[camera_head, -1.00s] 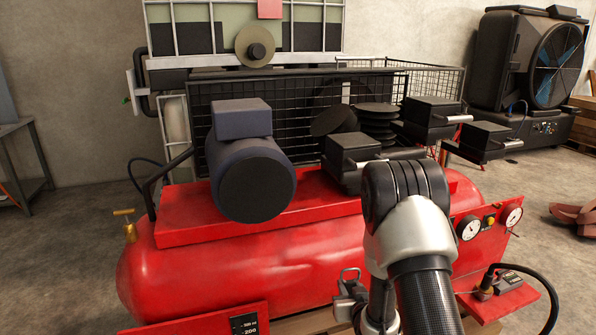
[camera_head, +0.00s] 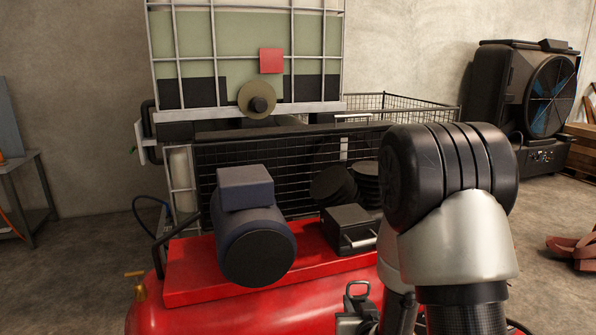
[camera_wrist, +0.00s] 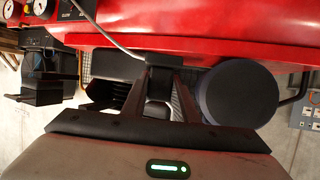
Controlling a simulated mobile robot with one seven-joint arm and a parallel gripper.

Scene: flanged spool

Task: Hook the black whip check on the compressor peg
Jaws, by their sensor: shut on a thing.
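In the wrist view my gripper (camera_wrist: 160,84) is shut on a small dark piece (camera_wrist: 162,61), which I take to be an end of the black whip check. A thin grey cable (camera_wrist: 112,38) runs from there to the upper left. The fingers hide part of the piece. The red compressor (camera_head: 245,318) fills the top of the wrist view and the bottom of the head view. Its dark blue motor (camera_head: 250,238) stands on top, to the right of my fingers in the wrist view. I cannot pick out the peg.
A black block with a bar handle (camera_head: 348,227) sits on the compressor's deck. A brass valve (camera_head: 137,286) stands at its left end. A wire-mesh basket (camera_head: 415,108) and a caged tank (camera_head: 200,75) are behind. A large fan (camera_head: 520,100) stands at back right.

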